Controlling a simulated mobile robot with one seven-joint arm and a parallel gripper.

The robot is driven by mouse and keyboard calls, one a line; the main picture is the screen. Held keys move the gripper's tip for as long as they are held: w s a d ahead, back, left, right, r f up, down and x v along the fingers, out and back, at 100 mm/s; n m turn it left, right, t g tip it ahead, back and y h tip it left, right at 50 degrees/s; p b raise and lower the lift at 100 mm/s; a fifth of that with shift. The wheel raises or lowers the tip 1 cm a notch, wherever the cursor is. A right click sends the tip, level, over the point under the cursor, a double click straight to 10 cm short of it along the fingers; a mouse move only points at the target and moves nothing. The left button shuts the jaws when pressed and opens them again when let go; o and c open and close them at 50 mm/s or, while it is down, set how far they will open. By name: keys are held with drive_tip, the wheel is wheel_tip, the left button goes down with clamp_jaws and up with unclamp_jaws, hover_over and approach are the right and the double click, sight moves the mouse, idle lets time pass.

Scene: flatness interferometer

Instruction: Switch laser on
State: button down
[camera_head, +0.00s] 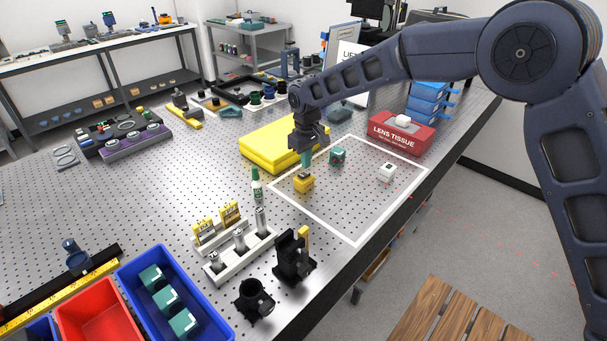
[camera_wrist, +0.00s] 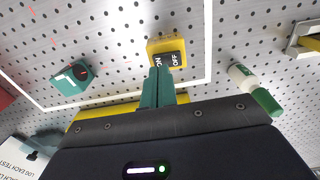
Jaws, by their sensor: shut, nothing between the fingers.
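The laser switch is a small yellow box (camera_head: 304,182) on the perforated metal table, inside the left part of a white outlined area. In the wrist view the yellow box (camera_wrist: 166,52) shows a black face marked ON and OFF. My gripper (camera_head: 306,160) is just above the box, pointing down. In the wrist view its teal fingertips (camera_wrist: 159,72) are shut with nothing between them, and they end at the ON side of the face. I cannot tell whether they touch it. The fingertips hide part of the black face.
A teal cube (camera_head: 337,156) and a white cube (camera_head: 387,172) stand right of the box. A green-capped bottle (camera_head: 256,187) stands to its left. Yellow stacked cases (camera_head: 272,146) lie behind, and a red lens tissue box (camera_head: 400,134) is at the back right.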

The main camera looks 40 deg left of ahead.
sight(306, 173)
wheel_tip(306, 173, up, 5)
drive_tip(key=shift+f, duration=0.15)
idle(0.5)
idle(0.4)
